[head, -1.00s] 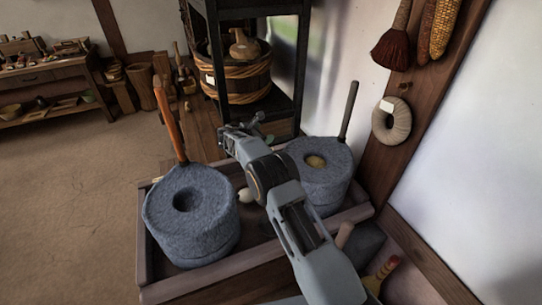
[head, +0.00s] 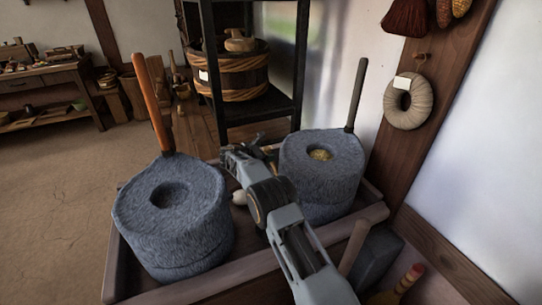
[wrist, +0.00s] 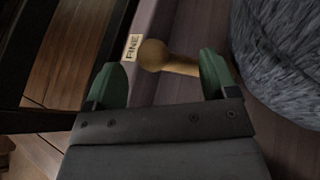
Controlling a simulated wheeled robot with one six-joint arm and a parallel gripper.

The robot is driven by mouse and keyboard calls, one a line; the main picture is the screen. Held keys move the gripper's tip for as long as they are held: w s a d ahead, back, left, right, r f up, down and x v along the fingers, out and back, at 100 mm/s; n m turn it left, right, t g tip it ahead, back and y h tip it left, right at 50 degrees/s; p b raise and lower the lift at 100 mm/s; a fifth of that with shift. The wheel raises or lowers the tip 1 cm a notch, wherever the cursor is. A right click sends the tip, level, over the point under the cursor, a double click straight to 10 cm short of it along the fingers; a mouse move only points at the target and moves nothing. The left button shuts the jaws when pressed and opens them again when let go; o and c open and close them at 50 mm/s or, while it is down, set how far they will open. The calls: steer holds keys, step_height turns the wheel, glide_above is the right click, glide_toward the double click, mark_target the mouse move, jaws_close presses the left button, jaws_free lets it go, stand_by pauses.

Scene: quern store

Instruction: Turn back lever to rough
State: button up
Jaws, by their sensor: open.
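A wooden lever (wrist: 182,66) with a round knob (wrist: 153,55) shows in the wrist view, next to a tag reading FINE (wrist: 132,47) on the tray's rim. My gripper (wrist: 158,64) is open, with one green finger on each side of the knob. The lever's rod runs toward the right finger; I cannot tell if they touch. In the head view my gripper (head: 254,150) is at the tray's back edge, beside the back quern (head: 318,185), and the lever there is hidden. No tag for rough is visible.
The front quern (head: 172,225), with an upright orange handle (head: 153,103), stands left of my arm. The back quern has a dark upright handle (head: 357,95). Both sit in a wooden tray (head: 118,265). A black shelf frame (head: 257,107) stands close behind my gripper. A pale knob (head: 239,197) lies between the querns.

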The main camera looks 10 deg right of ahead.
mark_target(269, 151)
steer(key=shift+b+x, duration=0.65)
steer(key=shift+x, duration=2.05)
steer(key=shift+c, duration=0.2)
steer(key=c, duration=1.2)
steer(key=shift+a, duration=0.2)
